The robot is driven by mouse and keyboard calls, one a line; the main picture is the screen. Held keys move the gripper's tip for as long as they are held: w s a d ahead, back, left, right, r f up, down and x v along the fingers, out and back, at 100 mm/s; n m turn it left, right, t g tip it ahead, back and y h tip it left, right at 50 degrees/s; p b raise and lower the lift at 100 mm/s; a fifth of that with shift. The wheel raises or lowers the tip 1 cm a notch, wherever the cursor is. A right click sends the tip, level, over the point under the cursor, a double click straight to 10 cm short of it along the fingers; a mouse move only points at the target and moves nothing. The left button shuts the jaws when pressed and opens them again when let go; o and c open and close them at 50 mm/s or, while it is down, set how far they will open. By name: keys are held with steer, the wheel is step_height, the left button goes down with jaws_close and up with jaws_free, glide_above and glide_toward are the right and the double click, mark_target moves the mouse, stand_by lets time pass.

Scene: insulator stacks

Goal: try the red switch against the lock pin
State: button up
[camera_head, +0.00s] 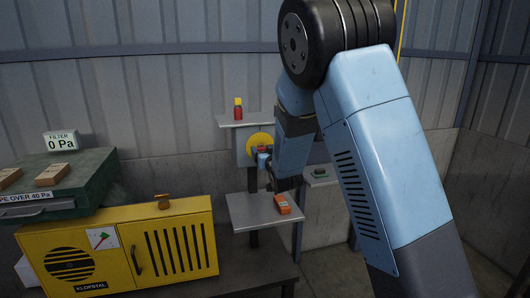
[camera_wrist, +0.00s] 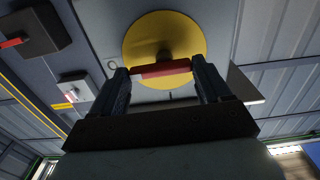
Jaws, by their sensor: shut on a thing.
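The red switch (camera_wrist: 165,69) is a short red bar in front of a round yellow plate (camera_wrist: 165,32) in the wrist view. My gripper (camera_wrist: 160,72) has a finger at each end of the bar and is shut on it. The bar lies nearly level, slightly tilted. In the head view the yellow plate (camera_head: 254,139) is on a grey box on a post, and my gripper (camera_head: 262,159) is at its front, partly hiding the switch. A small thin ring (camera_wrist: 112,65) shows left of the plate in the wrist view; I cannot tell whether it belongs to the lock pin.
A lower shelf (camera_head: 258,216) holds an orange device (camera_head: 282,204). A small ledge (camera_head: 320,180) is at right. A yellow cabinet (camera_head: 190,210) and a green case (camera_head: 85,185) stand at left.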

steer(key=shift+n, duration=0.7)
steer(key=o, duration=1)
steer(key=v, duration=1.3)
steer(key=shift+s+d, duration=0.1)
steer(key=shift+s, duration=0.3)
